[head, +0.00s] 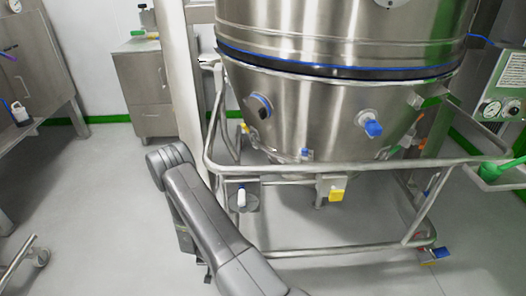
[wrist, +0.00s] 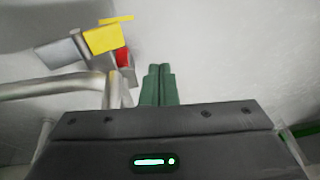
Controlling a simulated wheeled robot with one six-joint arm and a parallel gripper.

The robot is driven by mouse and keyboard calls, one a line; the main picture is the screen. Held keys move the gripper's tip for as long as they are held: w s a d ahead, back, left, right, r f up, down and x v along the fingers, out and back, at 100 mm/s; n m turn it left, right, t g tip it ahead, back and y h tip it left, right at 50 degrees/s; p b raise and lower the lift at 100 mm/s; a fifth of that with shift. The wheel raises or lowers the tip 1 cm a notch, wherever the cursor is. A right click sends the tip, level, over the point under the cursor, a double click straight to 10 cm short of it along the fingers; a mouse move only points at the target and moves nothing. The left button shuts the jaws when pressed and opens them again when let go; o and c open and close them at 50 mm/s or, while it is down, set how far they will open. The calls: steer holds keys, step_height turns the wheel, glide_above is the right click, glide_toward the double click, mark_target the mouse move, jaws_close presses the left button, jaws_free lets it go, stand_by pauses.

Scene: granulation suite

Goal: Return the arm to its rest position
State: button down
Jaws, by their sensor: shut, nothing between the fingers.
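My gripper (wrist: 159,86) shows in the wrist view as two green fingers lying side by side, shut with nothing between them. To the left of the fingers, apart from them in the picture, is a yellow-tagged metal fitting (wrist: 102,40) with a red part beside it. A metal rail (wrist: 50,88) runs in from the left, close to the fingers. In the head view my arm reaches up from the bottom edge, left of the large steel vessel (head: 330,110). My gripper cannot be made out there.
A tubular frame (head: 330,176) surrounds the vessel's lower part, close right of my arm. A yellow tag (head: 336,195) hangs from its front rail. A steel cabinet (head: 148,90) stands at the back left, and a bench (head: 30,60) at the far left.

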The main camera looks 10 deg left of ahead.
steer(key=w+d+f+b, duration=0.1)
steer(key=f+b, duration=0.2)
steer(key=b, duration=0.1)
steer(key=w+d+f+b, duration=0.1)
steer(key=d+f+b, duration=0.1)
steer(key=f+b, duration=0.2)
steer(key=w+d+f+b, duration=0.1)
steer(key=w+f+b, duration=0.1)
steer(key=f+b, duration=0.2)
steer(key=shift+d, duration=0.3)
stand_by(0.3)
